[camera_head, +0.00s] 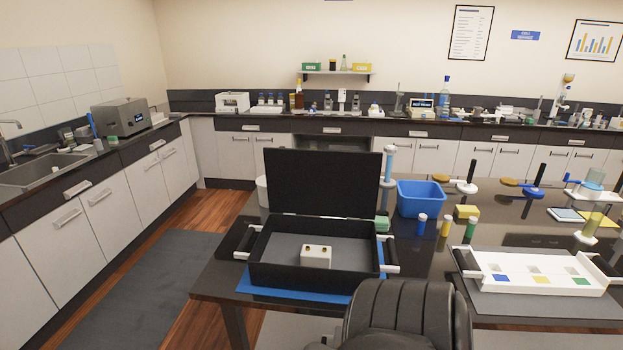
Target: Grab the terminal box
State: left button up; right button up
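The terminal box, a small white block (316,257) with two dark round terminals on top, sits inside an open black case (314,277). It rests on the grey floor of the case, near the middle. The case stands on a blue mat (260,287) at the left end of the dark table, with its black lid (322,182) raised at the back. Neither of my grippers is in view.
Handles (245,238) stick out at both case sides. A blue bin (420,197), capped vials (445,226) and a yellow sponge (467,212) stand right of the case. A white tray (540,270) lies farther right. A black padded shape (408,312) rises in front.

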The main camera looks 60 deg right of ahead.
aim_at(312, 256)
jog(key=u, duration=0.05)
jog(key=i, duration=3.05)
jog(key=z, duration=2.55)
jog(key=i, duration=2.8)
jog(key=z, duration=3.45)
